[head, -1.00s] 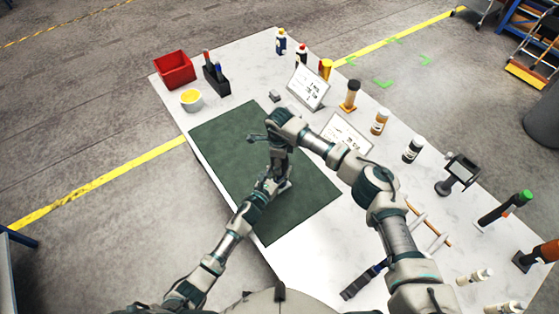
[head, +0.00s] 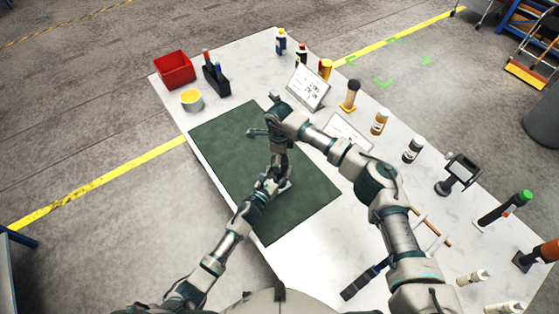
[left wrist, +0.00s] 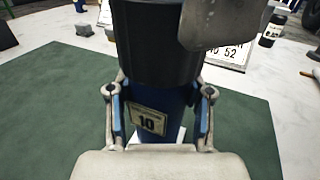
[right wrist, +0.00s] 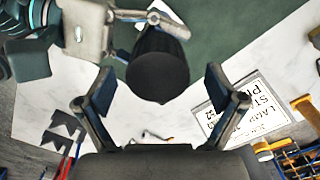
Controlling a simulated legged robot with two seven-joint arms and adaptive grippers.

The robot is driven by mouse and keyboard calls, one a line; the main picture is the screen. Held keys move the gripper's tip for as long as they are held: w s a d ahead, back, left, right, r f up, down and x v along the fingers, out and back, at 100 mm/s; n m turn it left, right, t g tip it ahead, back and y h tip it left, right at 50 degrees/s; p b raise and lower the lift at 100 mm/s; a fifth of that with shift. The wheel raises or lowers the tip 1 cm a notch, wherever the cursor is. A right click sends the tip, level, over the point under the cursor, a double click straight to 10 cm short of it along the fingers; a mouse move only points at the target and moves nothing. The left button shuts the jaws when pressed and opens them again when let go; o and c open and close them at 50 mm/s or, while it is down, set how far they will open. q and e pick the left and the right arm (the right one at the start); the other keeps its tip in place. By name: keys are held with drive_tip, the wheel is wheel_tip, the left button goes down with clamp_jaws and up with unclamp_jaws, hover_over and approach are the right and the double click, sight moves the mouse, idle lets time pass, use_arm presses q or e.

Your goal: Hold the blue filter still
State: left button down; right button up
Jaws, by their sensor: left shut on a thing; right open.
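The blue filter (left wrist: 165,98) stands between the fingers of my left gripper (left wrist: 160,118) in the left wrist view. It has a wide black upper part (left wrist: 155,45) and a label reading 10. My left gripper is shut on its blue body. In the right wrist view, the round black top (right wrist: 158,75) lies between the spread fingers of my right gripper (right wrist: 160,88), with gaps on both sides. My right gripper is open. In the head view, my left gripper (head: 274,184) is over the green mat, below my right gripper (head: 279,150); my arms largely hide the filter.
The green mat (head: 225,150) lies on the white table. A red bin (head: 174,68), a yellow-topped cup (head: 191,100) and a black holder (head: 216,82) stand at the far left. White sign cards (head: 308,88) and several bottles line the right side. The mat's left part is mostly clear.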

use_arm(q)
drive_tip(key=shift+r, duration=0.1)
use_arm(e)
wheel_tip(320, 180, up, 10)
drive_tip(key=shift+f, duration=0.25)
use_arm(q)
drive_tip(key=shift+c, duration=1.9)
unclamp_jaws()
drive_tip(key=shift+s, duration=0.1)
drive_tip(key=shift+s+a, duration=0.25)
use_arm(e)
drive_tip(key=shift+a, duration=0.15)
use_arm(q)
drive_tip(key=v, duration=1.1)
